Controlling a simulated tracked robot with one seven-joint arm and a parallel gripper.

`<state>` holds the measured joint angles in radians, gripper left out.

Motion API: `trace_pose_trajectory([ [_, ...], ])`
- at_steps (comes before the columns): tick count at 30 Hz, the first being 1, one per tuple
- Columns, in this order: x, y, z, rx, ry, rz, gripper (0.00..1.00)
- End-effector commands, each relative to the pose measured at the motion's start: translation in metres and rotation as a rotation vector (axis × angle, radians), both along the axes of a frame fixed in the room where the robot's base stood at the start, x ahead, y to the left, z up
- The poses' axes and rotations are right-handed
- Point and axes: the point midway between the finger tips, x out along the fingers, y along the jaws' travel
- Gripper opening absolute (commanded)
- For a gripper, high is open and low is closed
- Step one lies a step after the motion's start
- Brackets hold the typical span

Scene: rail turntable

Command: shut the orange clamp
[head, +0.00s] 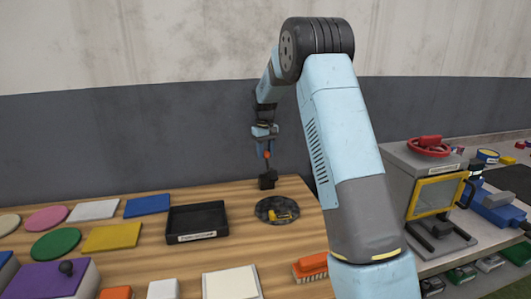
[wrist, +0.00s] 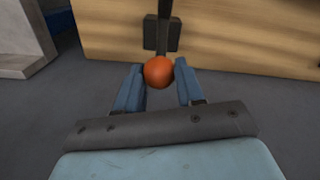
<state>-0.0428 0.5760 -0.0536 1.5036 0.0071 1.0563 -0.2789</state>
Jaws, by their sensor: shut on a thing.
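The orange clamp is a black block (head: 267,181) at the far edge of the wooden table, with a dark lever (wrist: 163,40) ending in a round orange knob (wrist: 159,71). In the head view the knob (head: 267,154) is above the block and the lever looks about upright. My gripper (head: 266,150) reaches down to it from above. In the wrist view its two blue fingers (wrist: 159,76) are on either side of the knob, shut on it. The lower end of the lever is partly hard to make out.
A round dark turntable plate (head: 262,205) with a yellow piece (head: 282,215) lies in front of the clamp. A black tray (head: 170,231) is to its left. My arm passes over the table's right side, beside a grey box with a yellow-framed door (head: 437,195).

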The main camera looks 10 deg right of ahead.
Motion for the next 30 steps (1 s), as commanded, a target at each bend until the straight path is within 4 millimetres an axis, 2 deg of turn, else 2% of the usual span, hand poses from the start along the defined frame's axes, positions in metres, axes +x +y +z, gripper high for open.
trace_pose_trajectory([
  [14, -0.005, 0.000, 0.001, 0.000, -0.048, 0.000, 0.00],
  [27, -0.031, 0.001, -0.001, 0.001, -0.288, 0.001, 0.00],
  [30, -0.036, 0.001, -0.003, 0.001, -0.280, 0.000, 0.00],
])
